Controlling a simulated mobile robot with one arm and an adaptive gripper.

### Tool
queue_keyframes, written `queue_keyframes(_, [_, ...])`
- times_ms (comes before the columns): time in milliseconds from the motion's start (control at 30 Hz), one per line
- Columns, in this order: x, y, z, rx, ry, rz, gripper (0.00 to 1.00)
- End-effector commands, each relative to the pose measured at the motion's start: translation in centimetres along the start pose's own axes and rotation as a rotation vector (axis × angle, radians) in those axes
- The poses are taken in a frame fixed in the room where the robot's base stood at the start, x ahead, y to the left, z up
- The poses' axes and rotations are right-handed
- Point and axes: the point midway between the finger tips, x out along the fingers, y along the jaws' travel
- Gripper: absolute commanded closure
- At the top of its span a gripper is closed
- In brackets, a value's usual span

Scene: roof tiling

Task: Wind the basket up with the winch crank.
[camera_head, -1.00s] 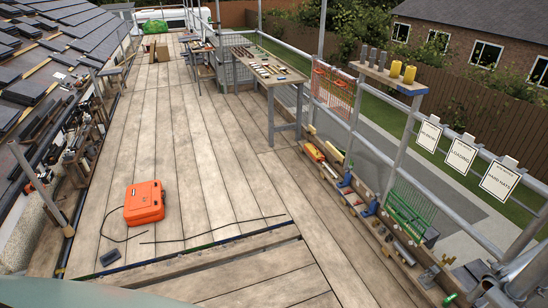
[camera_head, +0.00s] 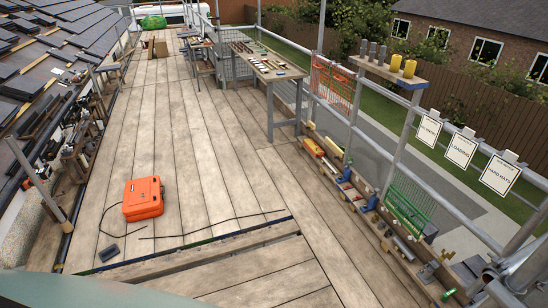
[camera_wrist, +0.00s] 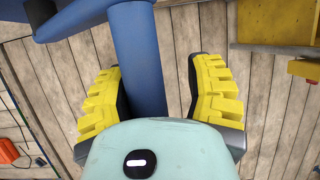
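In the wrist view my gripper (camera_wrist: 155,95) has two yellow ribbed fingers with dark inner pads, set wide apart. A thick blue bar (camera_wrist: 141,65) runs between them, nearer the left finger. A clear gap shows between the bar and the right finger, so the gripper is not shut on it. The bar's lower end is hidden behind my pale green gripper body. A second blue beam (camera_wrist: 75,18) with a dark round end lies at the top left. I cannot tell which part of the winch, if any, these are. No basket or crank can be made out in the head view.
An orange case (camera_head: 143,199) and a dark cable lie on the plank deck (camera_head: 190,130). A workbench (camera_head: 268,68) stands at the back right. Tools and parts line the right guard rail (camera_head: 365,135) and the left roof edge. The middle deck is largely clear.

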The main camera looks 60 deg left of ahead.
Motion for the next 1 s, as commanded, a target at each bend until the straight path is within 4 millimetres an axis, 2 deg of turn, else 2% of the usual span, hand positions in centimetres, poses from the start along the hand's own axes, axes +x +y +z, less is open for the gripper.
queue_keyframes(100, [0.0, 0.1, -0.1, 0.0, 0.001, 0.001, 0.39])
queue_keyframes(467, [-0.2, 0.2, -0.1, 0.0, 0.002, 0.006, 0.39])
queue_keyframes(1000, [-3.6, 0.0, -0.1, -0.007, 0.007, 0.001, 0.39])
